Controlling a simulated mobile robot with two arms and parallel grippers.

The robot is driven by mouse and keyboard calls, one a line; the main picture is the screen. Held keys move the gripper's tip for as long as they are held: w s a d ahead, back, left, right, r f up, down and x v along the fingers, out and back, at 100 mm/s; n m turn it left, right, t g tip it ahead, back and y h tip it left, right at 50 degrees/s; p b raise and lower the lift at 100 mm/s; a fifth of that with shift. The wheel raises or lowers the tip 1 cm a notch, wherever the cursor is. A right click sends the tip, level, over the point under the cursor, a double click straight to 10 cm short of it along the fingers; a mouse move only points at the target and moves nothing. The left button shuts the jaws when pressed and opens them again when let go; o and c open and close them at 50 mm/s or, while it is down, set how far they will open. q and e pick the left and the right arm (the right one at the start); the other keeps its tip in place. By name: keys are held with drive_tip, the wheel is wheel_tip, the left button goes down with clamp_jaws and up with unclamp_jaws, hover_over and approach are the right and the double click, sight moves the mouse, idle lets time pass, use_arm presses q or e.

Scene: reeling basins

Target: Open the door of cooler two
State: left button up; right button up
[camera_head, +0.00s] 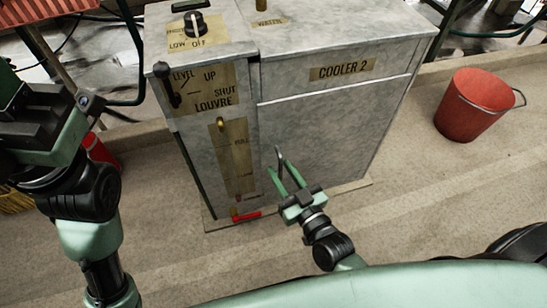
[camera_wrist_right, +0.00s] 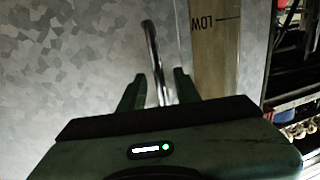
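Cooler two is a grey mottled metal cabinet with a brass "COOLER 2" plate (camera_head: 342,69). Its door (camera_head: 330,125) is the large front panel below that plate and looks closed. A thin upright metal handle (camera_head: 279,157) stands at the door's left side; it also shows in the right wrist view (camera_wrist_right: 153,55). My right gripper (camera_head: 284,176) is open low in front of the door. In the right wrist view its fingers (camera_wrist_right: 157,90) stand on either side of the bar, with gaps showing. My left arm is at the left; its gripper's fingers cannot be made out.
Left of the door is a brass strip (camera_head: 235,160) with a level slider, above a red tab (camera_head: 246,216). A louvre lever (camera_head: 170,92) and a knob (camera_head: 195,24) sit higher up. A red bucket (camera_head: 474,107) stands on the right. The floor between is clear.

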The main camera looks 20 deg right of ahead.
drive_tip(key=shift+w+a, duration=0.1)
drive_tip(key=shift+w, duration=0.35)
drive_tip(key=shift+r, duration=0.1)
clamp_jaws()
idle(1.1)
